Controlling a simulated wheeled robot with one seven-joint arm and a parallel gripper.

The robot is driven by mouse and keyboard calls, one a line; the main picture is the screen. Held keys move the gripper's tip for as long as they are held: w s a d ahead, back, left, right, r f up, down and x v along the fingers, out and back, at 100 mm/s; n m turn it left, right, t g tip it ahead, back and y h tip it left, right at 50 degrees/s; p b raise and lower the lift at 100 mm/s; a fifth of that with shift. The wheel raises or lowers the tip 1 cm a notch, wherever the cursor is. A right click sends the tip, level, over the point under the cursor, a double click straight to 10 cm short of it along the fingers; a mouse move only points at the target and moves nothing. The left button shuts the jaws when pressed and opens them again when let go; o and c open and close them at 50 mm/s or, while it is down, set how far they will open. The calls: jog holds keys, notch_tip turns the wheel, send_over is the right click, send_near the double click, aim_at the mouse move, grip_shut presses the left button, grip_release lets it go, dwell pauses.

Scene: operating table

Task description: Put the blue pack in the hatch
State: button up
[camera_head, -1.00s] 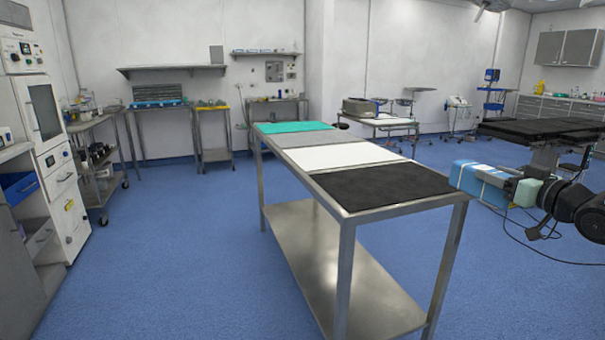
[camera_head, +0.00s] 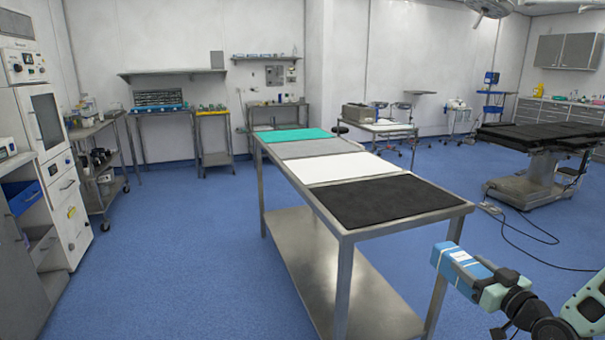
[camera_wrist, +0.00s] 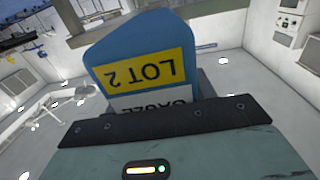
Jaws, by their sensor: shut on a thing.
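The blue pack (camera_head: 458,264) is in my gripper (camera_head: 486,287) at the lower right of the head view, off the table's near right corner and above the floor. In the wrist view the blue pack (camera_wrist: 112,52) fills the upper middle, with a yellow "LOT 2" label and a partly hidden white label, both upside down. My gripper is shut on it; the fingers are mostly hidden. A white cabinet (camera_head: 62,162) at the left has a dark window panel and drawers. I cannot tell whether it has the hatch.
A steel table (camera_head: 402,232) with green, grey, white and black mats stands in the middle, with a lower shelf. A black operating table (camera_head: 540,134) is at the right, with cables on the floor. Blue floor is clear between cabinet and steel table.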

jog(key=s+a+f+m+h+p, duration=0.3)
jog(key=s+a+f+h+p, duration=0.1)
jog(key=s+f, duration=0.6)
jog(key=s+a+h, duration=0.1)
jog(key=s+a, duration=0.1)
jog(key=shift+s+a+t, duration=0.2)
jog(key=shift+a+t, duration=0.1)
jog(key=shift+a, duration=0.05)
jog(key=shift+w+a+r, duration=0.1)
jog(key=shift+a+r, duration=0.05)
jog(key=shift+d, duration=0.2)
jog(key=shift+a, duration=0.2)
jog(key=shift+d, duration=0.2)
dwell(0.7)
jog(key=shift+a, duration=0.1)
